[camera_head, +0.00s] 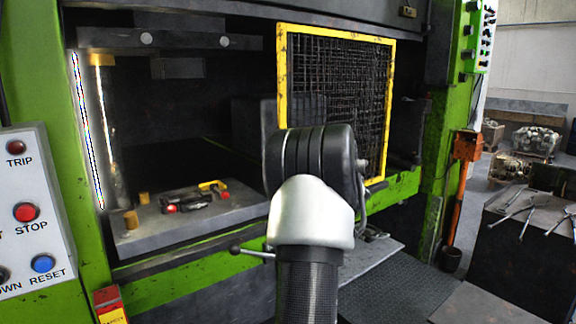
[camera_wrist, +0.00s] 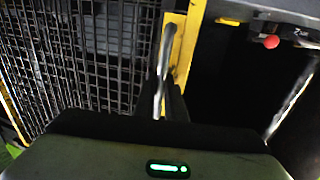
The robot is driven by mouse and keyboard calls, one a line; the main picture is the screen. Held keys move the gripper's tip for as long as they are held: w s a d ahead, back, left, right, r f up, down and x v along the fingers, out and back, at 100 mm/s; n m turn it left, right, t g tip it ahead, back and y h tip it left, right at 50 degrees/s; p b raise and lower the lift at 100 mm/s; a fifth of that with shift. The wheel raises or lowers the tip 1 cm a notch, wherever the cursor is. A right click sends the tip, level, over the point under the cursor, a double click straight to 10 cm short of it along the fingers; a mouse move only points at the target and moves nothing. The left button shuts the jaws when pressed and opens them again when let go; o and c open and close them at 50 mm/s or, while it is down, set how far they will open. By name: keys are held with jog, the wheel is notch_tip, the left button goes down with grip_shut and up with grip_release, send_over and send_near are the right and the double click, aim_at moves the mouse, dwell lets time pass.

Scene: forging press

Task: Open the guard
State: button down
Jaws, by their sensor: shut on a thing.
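The guard (camera_head: 338,85) is a yellow-framed panel of dark wire mesh. It covers the right part of the press opening, and the left part is uncovered. In the wrist view the mesh (camera_wrist: 85,50) fills the left side, with its yellow edge post (camera_wrist: 183,50) near the middle. A thin metal bar handle (camera_wrist: 166,45) stands along this edge. My gripper (camera_wrist: 170,100) is shut on the handle. In the head view my arm hides the gripper, the handle and the guard's lower left part.
A grey press bed (camera_head: 185,225) holds small red, yellow and dark parts. A control panel (camera_head: 30,220) with buttons stands at left. An orange post (camera_head: 462,180) and a dark table (camera_head: 530,240) with tools are at right. A lever (camera_head: 250,252) shows near my arm.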

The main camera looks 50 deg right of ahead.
jog(key=shift+s+d+r, duration=0.1)
jog(key=shift+d, duration=0.35)
jog(key=c, duration=1.8)
grip_release()
jog(key=b+v, duration=0.1)
jog(key=v, duration=1.6)
jog(key=shift+s+a+b, duration=0.1)
jog(key=shift+s+b, duration=0.1)
jog(key=shift+b, duration=0.2)
